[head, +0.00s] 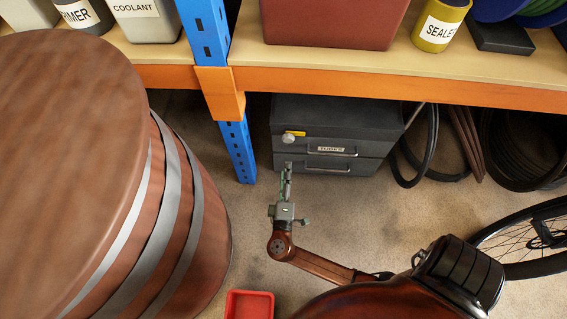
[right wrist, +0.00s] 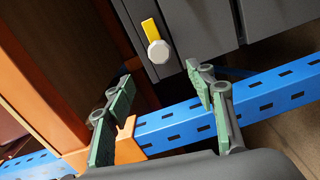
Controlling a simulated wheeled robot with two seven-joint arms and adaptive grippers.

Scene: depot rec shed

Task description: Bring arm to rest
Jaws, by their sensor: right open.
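My right gripper (head: 287,180) is in front of the dark grey drawer cabinet (head: 340,115) under the shelf, pointing toward its lower left part. In the right wrist view my right gripper (right wrist: 160,85) has its two green-padded fingers spread apart with nothing between them. The cabinet (right wrist: 255,20) shows beyond the fingertips, with a pale round knob (right wrist: 160,51) and a yellow tag (right wrist: 150,27) beside it. The knob also shows in the head view (head: 288,139), above the gripper. The fingers appear clear of the knob. My left gripper does not show.
A large brown barrel (head: 195,225) with grey bands fills the left. A blue post (head: 240,150) and orange shelf beam (head: 400,95) stand close to the arm. A red bin (head: 249,305) lies at the bottom. Hoses (head: 520,135) and a bicycle wheel (head: 525,240) are at right.

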